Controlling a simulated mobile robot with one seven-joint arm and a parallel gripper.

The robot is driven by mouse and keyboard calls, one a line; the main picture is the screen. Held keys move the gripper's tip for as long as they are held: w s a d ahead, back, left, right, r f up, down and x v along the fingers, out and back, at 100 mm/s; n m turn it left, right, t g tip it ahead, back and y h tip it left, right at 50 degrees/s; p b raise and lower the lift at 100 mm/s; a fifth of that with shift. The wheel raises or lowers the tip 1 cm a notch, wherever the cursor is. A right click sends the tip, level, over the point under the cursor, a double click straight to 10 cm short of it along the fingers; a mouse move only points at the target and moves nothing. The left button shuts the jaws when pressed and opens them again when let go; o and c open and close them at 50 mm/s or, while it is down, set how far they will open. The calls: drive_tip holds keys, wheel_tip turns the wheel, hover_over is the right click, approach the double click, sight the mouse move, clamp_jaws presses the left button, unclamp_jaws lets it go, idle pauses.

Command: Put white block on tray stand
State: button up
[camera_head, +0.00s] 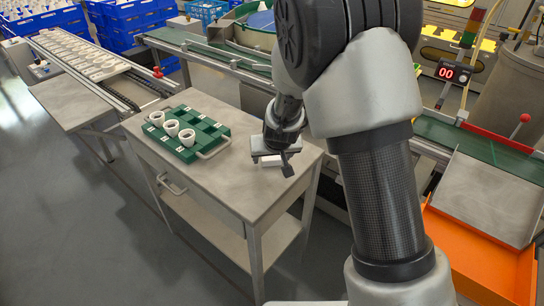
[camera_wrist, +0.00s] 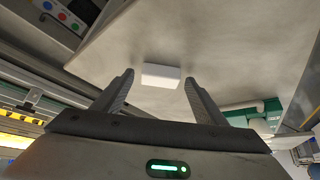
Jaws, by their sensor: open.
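The white block (camera_wrist: 161,76) lies on a grey metal surface in the wrist view, between the two fingers and just ahead of them. My gripper (camera_wrist: 158,88) is open, with a gap on either side of the block. In the head view my gripper (camera_head: 283,162) is low over the right part of a grey metal table (camera_head: 225,185). A white part of the block (camera_head: 270,161) shows beneath it; the rest is hidden by the gripper. A green tray (camera_head: 191,133) with several white rings stands at the table's left. Which thing is the tray stand I cannot tell.
The tray's grey handle (camera_head: 215,149) reaches toward the table's middle, which is bare. A conveyor (camera_head: 85,60) with white parts runs at the far left. An orange bin (camera_head: 475,255) stands at the right. Blue crates (camera_head: 130,20) are stacked behind.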

drive_tip(key=s+d+r+y+p, duration=0.1)
drive_tip(key=s+d+r+p, duration=0.1)
drive_tip(key=s+r, duration=0.5)
drive_tip(key=s+d+r+p, duration=0.2)
drive_tip(key=s+r, duration=0.2)
drive_tip(key=r, duration=0.7)
drive_tip(key=s+d+r, duration=0.3)
drive_tip(key=s, duration=0.3)
drive_tip(key=s+d+r+m+h, duration=0.1)
drive_tip(key=s+d+r, duration=0.2)
drive_tip(key=s, duration=0.4)
drive_tip(key=s+d+r+g+h, duration=0.1)
drive_tip(key=s+d+r, duration=0.2)
drive_tip(key=s+d, duration=0.2)
drive_tip(key=shift+s+r+m, duration=0.4)
drive_tip(key=shift+s, duration=0.6)
